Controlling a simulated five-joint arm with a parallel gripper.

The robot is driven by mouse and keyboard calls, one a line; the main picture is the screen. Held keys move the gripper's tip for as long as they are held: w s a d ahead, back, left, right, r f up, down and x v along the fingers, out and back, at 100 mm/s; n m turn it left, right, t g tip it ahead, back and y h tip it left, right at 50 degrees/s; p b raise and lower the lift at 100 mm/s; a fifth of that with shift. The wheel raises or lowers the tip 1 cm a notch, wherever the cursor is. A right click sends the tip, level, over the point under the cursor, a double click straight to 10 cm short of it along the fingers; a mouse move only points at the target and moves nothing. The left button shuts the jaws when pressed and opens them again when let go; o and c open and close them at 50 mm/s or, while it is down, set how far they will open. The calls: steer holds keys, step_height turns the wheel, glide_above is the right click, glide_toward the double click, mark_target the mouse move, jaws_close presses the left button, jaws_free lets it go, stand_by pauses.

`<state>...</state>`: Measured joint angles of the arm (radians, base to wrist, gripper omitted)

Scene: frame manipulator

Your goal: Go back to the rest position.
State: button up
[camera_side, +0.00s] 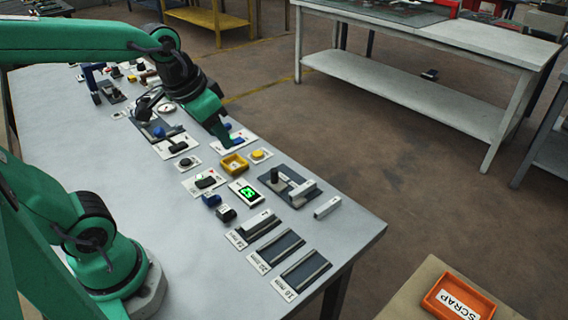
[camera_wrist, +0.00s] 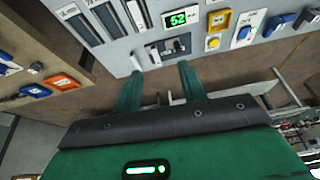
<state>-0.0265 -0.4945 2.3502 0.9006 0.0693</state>
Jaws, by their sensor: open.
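My gripper (camera_side: 228,143) hangs above the far long edge of the grey table (camera_side: 150,225), pointing down, with my arm reaching in from the left. In the wrist view my gripper (camera_wrist: 158,76) shows two green fingers spread apart, with nothing held between them. Just beyond the fingertips in that view lies the table's edge. No marker for a rest position shows in either view.
A yellow tray (camera_side: 234,170), a green-lit display (camera_side: 245,191), a dark fixture (camera_side: 290,187) and labelled slots (camera_side: 305,270) crowd the table's right half. An orange scrap bin (camera_side: 440,302) stands on a separate surface. The near left tabletop is clear.

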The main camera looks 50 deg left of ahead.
steer(key=shift+t, duration=0.6)
steer(key=s, duration=0.5)
steer(key=shift+d, duration=0.35)
steer(key=shift+o, duration=0.3)
steer(key=shift+w, duration=0.15)
steer(key=w+d+f+g, duration=0.1)
steer(key=w+f+g, duration=0.2)
steer(key=w, duration=1.1)
steer(key=w+f+g, duration=0.1)
steer(key=w+f, duration=0.2)
steer(key=f, duration=0.1)
steer(key=w+d+f, duration=0.1)
steer(key=w+f, duration=0.3)
steer(key=w+f+g, duration=0.1)
steer(key=w+f, duration=0.3)
steer(key=shift+d+f+g, duration=0.25)
steer(key=shift+d+g, duration=0.05)
steer(key=shift+d, duration=0.1)
steer(key=shift+w+f, duration=0.15)
steer(key=shift+f, duration=0.15)
steer(key=shift+f, duration=0.1)
